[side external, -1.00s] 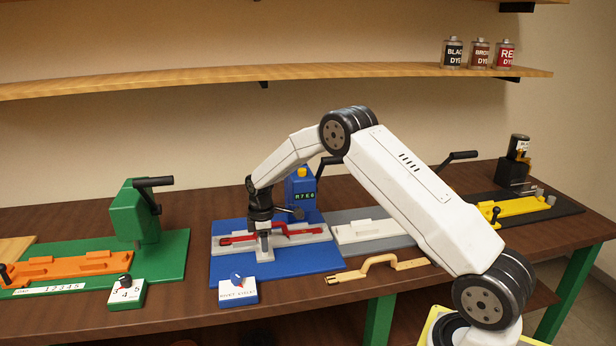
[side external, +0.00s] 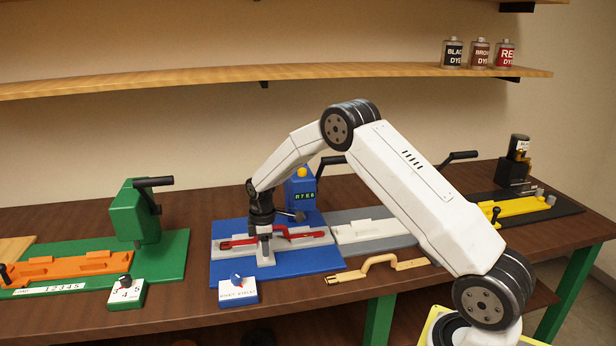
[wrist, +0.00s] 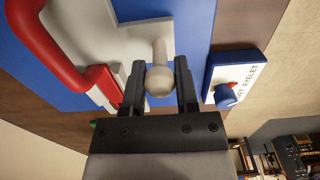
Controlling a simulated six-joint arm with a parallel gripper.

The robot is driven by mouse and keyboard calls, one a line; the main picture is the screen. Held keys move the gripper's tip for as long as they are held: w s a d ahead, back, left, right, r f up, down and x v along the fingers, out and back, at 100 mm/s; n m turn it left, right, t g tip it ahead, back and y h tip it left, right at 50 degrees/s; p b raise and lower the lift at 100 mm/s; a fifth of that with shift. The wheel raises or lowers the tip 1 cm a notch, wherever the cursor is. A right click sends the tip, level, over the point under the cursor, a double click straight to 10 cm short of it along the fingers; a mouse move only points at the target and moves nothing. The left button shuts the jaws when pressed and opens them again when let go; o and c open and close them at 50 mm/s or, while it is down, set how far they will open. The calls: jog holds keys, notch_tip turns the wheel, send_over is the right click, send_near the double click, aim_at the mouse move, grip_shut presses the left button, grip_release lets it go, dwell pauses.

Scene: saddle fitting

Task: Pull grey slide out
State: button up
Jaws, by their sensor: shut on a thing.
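The grey slide (side external: 266,259) shows in the side external view as a light grey piece at the front of the grey fixture on the blue base plate (side external: 300,262). Its pale upright knob (wrist: 159,78) is in the middle of the wrist view. My gripper (wrist: 160,72) is shut on this knob, one dark finger on each side. In the side external view my gripper (side external: 265,236) points straight down over the slide and hides part of it. A red strap-like part (side external: 300,233) lies on the grey fixture just behind; it also shows in the wrist view (wrist: 45,45).
A blue press (side external: 301,192) stands behind. A tan handle-shaped part (side external: 378,268) lies to the right. A green station (side external: 135,215) is at left.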

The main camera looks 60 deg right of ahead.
jog(key=shift+s+a, duration=0.5)
jog(key=shift+a, duration=0.1)
jog(key=shift+s+a, duration=0.6)
jog(key=shift+s, duration=0.15)
jog(key=shift+s+a, duration=0.5)
jog(key=shift+a, duration=0.1)
jog(key=shift+s+a+f, duration=0.1)
jog(key=shift+s+a, duration=0.5)
jog(key=shift+s, duration=0.05)
jog(key=shift+s+a, duration=0.1)
